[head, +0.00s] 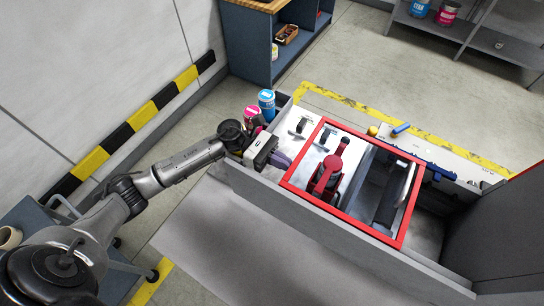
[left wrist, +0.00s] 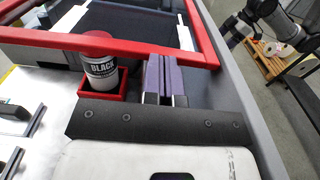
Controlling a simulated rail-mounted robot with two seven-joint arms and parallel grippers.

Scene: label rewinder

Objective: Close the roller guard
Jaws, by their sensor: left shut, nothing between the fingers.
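The roller guard (head: 412,200) is a red rectangular frame over the label rewinder's bed. I cannot tell from these views whether it lies flat or is slightly raised. In the left wrist view its red bar (left wrist: 150,51) crosses the upper part, with a corner at the right. My left gripper (head: 281,160) is at the frame's left side in the head view. Its purple fingers are together and empty. In the left wrist view the fingertips (left wrist: 162,62) overlap the red bar near that corner; contact is unclear. An arm at the upper right there appears to be my right one, its gripper (left wrist: 233,42) small and unclear.
A bottle marked BLACK (left wrist: 100,70) with a red cap stands in a red holder (left wrist: 115,88) beside the fingers. Pink (head: 252,113) and blue (head: 267,99) cans stand behind my left gripper. Dark handles (left wrist: 15,112) rise from the white deck.

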